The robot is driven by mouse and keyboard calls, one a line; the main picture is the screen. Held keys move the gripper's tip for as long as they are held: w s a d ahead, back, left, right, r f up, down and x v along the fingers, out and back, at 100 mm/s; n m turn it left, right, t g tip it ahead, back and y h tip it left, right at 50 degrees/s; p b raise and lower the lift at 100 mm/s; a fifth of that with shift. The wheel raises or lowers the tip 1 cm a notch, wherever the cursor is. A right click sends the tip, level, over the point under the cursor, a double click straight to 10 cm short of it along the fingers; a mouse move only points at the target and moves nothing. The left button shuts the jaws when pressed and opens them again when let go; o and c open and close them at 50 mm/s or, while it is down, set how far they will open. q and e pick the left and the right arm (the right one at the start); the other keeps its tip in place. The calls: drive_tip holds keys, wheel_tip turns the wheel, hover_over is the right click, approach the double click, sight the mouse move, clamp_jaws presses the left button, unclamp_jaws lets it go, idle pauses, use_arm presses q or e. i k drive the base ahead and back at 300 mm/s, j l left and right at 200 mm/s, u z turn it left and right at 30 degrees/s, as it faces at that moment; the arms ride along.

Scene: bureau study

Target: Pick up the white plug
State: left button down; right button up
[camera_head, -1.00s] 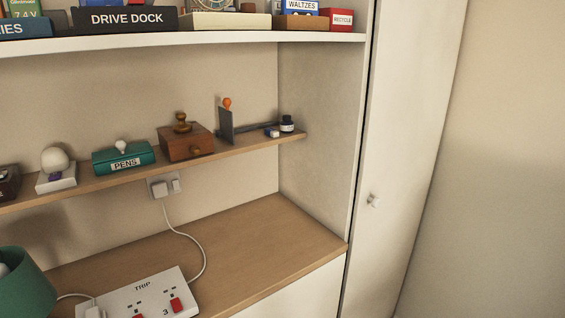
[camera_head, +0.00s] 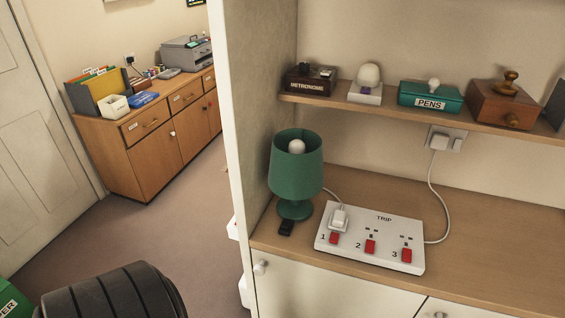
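A white plug (camera_head: 339,217) sits in socket 1 of the white trip board (camera_head: 385,262) on the desk, with a white cable running behind it toward the green lamp. A second white plug (camera_head: 439,141) is in the wall socket (camera_head: 458,140) under the shelf, and its cable curves down to the right side of the board. The board has three red switches, numbered 1 to 3; sockets 2 and 3 are empty. Neither of my grippers is in view.
The green lamp (camera_head: 296,175) stands left of the board, with a small black item (camera_head: 286,228) at its foot. A shelf (camera_head: 380,108) with several objects overhangs the desk. A dark ribbed object (camera_head: 112,290) is at lower left. Bare desk (camera_head: 490,250) lies to the right.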

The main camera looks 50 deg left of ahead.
sight(338, 221)
drive_tip(key=j+u, duration=0.2)
drive_tip(key=u, duration=0.7)
drive_tip(key=l+u, duration=0.1)
drive_tip(key=i+l, duration=0.05)
drive_tip(key=l, duration=0.05)
